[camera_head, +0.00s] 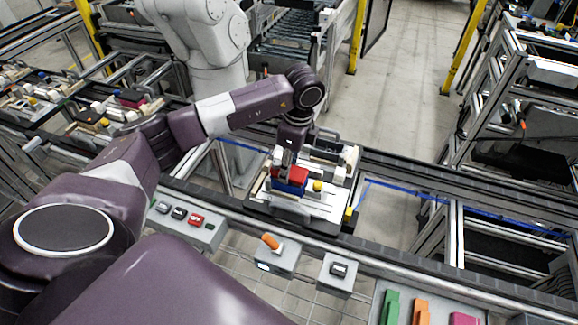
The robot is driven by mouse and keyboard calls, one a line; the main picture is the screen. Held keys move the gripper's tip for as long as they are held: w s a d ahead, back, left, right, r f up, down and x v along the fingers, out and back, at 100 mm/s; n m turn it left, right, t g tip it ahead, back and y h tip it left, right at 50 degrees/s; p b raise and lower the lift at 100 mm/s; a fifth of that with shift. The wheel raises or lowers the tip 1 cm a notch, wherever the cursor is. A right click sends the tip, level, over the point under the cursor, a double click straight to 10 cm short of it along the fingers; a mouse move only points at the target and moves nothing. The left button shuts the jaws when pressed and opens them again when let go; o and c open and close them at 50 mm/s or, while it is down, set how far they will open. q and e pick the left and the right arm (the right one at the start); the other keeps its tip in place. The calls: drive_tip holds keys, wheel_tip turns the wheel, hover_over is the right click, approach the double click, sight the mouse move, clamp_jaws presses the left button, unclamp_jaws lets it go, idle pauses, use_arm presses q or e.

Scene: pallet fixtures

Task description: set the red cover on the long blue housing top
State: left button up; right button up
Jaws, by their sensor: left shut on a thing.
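The long blue housing (289,187) sits on the pallet fixture (324,207) in the middle of the view. The red cover (299,174) is at the top of the blue housing. My left gripper (289,164) points down from above and is shut on the red cover. The gripper's fingers partly hide the cover, and I cannot tell whether the cover is fully seated on the housing. My right gripper is not in view.
A yellow knob (317,186) stands on the pallet right of the housing. White blocks (345,160) stand behind it. A conveyor rail (420,175) runs past the pallet. Grey control boxes (277,257) line the front edge. A white robot arm (205,50) stands behind.

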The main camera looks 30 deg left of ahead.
sight(293, 172)
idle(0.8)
use_arm(q)
drive_tip(key=shift+f+b, duration=0.6)
drive_tip(key=shift+f, duration=0.1)
idle(0.3)
drive_tip(key=o, duration=1.2)
drive_tip(key=shift+o, duration=0.2)
wheel_tip(293, 172, up, 12)
drive_tip(key=d, duration=0.1)
drive_tip(key=shift+w+d, duration=0.15)
drive_tip(key=shift+d, duration=0.05)
drive_tip(key=shift+f, duration=0.1)
